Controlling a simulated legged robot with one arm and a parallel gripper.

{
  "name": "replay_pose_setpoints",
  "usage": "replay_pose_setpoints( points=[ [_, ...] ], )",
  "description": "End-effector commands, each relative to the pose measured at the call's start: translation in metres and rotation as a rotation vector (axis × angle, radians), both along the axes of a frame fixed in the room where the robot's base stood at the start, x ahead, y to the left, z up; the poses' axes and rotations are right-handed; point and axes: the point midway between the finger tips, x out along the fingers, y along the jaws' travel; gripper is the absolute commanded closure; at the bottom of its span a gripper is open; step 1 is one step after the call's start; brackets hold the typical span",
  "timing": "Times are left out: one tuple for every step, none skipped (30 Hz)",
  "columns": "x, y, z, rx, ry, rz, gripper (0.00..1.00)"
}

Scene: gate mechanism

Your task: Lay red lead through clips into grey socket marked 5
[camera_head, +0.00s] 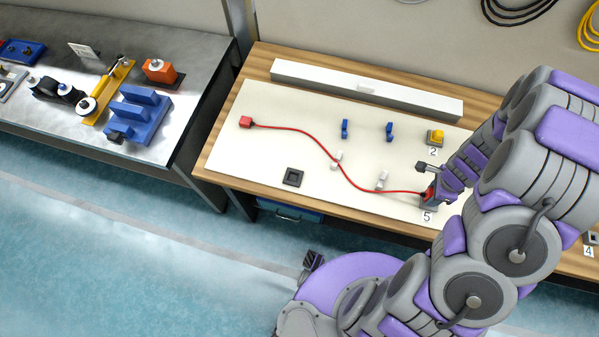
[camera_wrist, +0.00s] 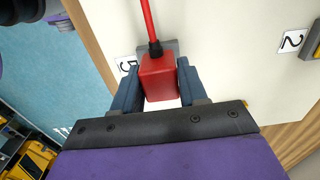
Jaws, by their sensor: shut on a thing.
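The red lead (camera_head: 298,130) runs from a red end block (camera_head: 245,122) at the board's left, in a curve to my gripper. It passes at two white clips, one mid-board (camera_head: 337,160) and one nearer my gripper (camera_head: 382,179); I cannot tell if it is seated in them. My gripper (camera_head: 430,186) is shut on the lead's red plug (camera_wrist: 158,78), at the grey socket by the label 5 (camera_head: 427,216). In the wrist view the grey socket (camera_wrist: 172,45) shows partly behind the plug. How far the plug is in is hidden.
Two blue clips (camera_head: 345,129) (camera_head: 389,131) and a yellow plug in a socket marked 2 (camera_head: 435,137) are farther back. A black square socket (camera_head: 293,177) is at the front. A white channel (camera_head: 366,89) lines the back. Label 4 (camera_head: 589,251) is far right.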

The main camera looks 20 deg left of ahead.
Motion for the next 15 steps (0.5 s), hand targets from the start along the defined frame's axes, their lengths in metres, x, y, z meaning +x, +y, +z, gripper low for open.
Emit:
replay_pose_setpoints(
  points=[
    [0.0, -0.0001, 0.0003, 0.0, 0.0, 0.0, 0.89],
    [0.0001, -0.0006, 0.0001, 0.001, 0.0, 0.0, 0.89],
    [0.0001, -0.0016, -0.0001, 0.002, 0.0, 0.0, 0.89],
    [0.0, -0.0024, -0.0002, 0.003, 0.0, 0.0, 0.89],
    [0.0, -0.0032, -0.0004, 0.004, 0.0, 0.0, 0.89],
    [0.0001, -0.0035, -0.0004, 0.004, 0.0, 0.0, 0.89],
    [0.0001, -0.0038, -0.0004, 0.005, 0.0, 0.0, 0.89],
    [0.0002, -0.0044, -0.0005, 0.005, 0.0, 0.0, 0.89],
    [0.0001, -0.0053, -0.0006, 0.006, 0.0, 0.0, 0.89],
    [0.0001, -0.0058, -0.0007, 0.007, 0.0, 0.0, 0.89],
    [0.0, -0.0062, -0.0008, 0.007, 0.0, 0.0, 0.89],
    [0.0001, -0.0065, -0.0006, 0.008, 0.0, 0.0, 0.89],
    [0.0001, -0.0066, -0.0005, 0.007, 0.0, 0.0, 0.89],
    [0.0002, -0.0065, -0.0003, 0.007, 0.0, 0.0, 0.89],
    [0.0002, -0.0065, 0.0001, 0.007, 0.0, -0.001, 0.89]
  ],
)
